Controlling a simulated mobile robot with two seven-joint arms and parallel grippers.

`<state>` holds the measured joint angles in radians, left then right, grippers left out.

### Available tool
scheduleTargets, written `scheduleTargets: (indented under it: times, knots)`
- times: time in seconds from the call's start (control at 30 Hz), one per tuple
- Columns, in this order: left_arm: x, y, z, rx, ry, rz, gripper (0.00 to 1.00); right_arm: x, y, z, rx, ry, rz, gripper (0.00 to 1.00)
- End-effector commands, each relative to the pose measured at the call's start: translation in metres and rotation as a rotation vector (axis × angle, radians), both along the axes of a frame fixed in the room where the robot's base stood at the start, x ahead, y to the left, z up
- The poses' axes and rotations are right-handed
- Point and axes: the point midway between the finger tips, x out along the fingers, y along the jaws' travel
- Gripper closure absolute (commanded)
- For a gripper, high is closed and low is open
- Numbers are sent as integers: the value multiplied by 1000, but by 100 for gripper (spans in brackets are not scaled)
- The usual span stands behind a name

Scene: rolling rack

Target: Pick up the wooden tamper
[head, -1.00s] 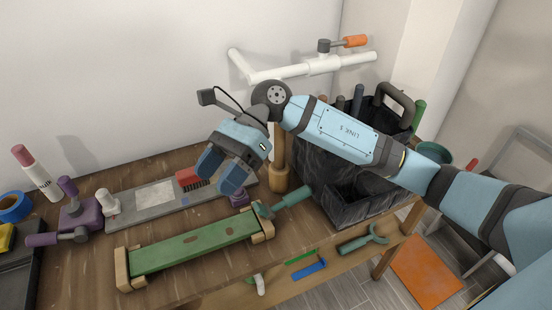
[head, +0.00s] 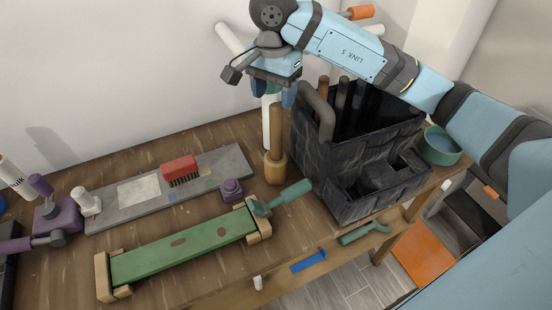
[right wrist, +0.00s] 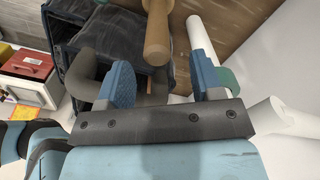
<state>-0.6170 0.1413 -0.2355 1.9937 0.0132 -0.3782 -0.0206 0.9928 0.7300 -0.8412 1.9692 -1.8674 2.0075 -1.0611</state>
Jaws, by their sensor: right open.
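The wooden tamper (head: 275,168) stands upright on the workbench, left of the black tool bag. It has a wide round base and a long, darker handle pointing up. My right gripper (head: 273,92) is open and empty above the handle's top, with its fingers pointing down. In the right wrist view, the tamper (right wrist: 157,38) shows its handle end in line with the gap between the open fingers of my right gripper (right wrist: 162,80). I see no contact between them. My left gripper is not in view.
The black tool bag (head: 345,205) stands close right of the tamper, its thick handle rising near my gripper. A white pipe (head: 266,130) is behind the tamper. A green-handled tool (head: 290,195) and a green board (head: 185,245) lie in front.

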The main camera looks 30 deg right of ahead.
Motion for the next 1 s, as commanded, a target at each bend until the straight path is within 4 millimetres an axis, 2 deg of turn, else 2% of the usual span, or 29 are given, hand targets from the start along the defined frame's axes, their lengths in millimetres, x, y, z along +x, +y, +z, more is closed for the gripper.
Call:
scheduleTargets:
  times: [0.1, 0.33, 0.6, 0.9, 0.93, 1.0]
  knots:
    - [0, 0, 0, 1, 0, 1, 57, 0, 0, -14, 2, 2, 0, 40]
    - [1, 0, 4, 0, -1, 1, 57, -2, -1, -27, 0, 4, -1, 40]
    - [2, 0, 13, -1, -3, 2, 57, -3, -3, -64, 2, 3, 0, 40]
    - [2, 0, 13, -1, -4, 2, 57, -3, -3, -70, 1, 0, 0, 40]
    - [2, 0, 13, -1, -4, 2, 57, -3, -3, -70, 1, 0, 0, 44]
    - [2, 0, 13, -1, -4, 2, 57, -3, -3, -70, 1, 0, 0, 60]
